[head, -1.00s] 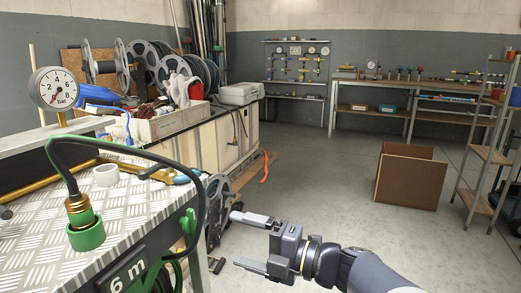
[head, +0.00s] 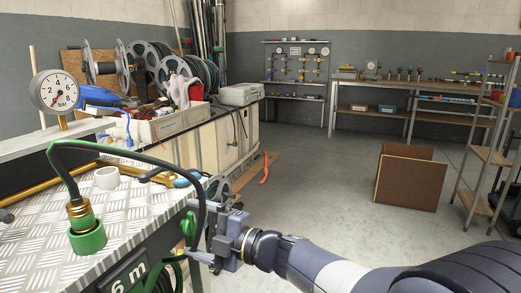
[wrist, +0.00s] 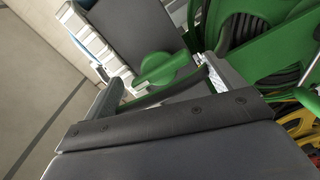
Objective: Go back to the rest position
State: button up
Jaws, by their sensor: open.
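My gripper (head: 195,232) is open beside the front right edge of the metal-topped bench (head: 40,262), near the hanging black hose and the "6 m" label. In the wrist view a green turning handle (wrist: 165,68) lies between the two fingers, near their tips. In the head view this green handle (head: 188,226) shows just left of my gripper. I cannot tell whether the fingers touch it. Nothing is seen gripped. My forearm reaches in from the lower right.
A green reel (wrist: 270,45) is close on the right in the wrist view. A brown box (head: 410,180) stands on the otherwise open floor.

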jog(key=m+p, duration=0.1)
jog(key=m, duration=0.1)
jog(key=m+p, duration=0.1)
jog(key=p, duration=0.1)
jog(key=shift+r+m, duration=0.3)
jog(key=shift+m, duration=0.1)
jog(key=m+p, duration=0.9)
jog(key=shift+w+d, duration=0.1)
jog(key=shift+w, duration=0.05)
jog(key=shift+f+m+p, duration=0.1)
jog(key=shift+m+p, duration=0.6)
jog(key=shift+m, duration=0.1)
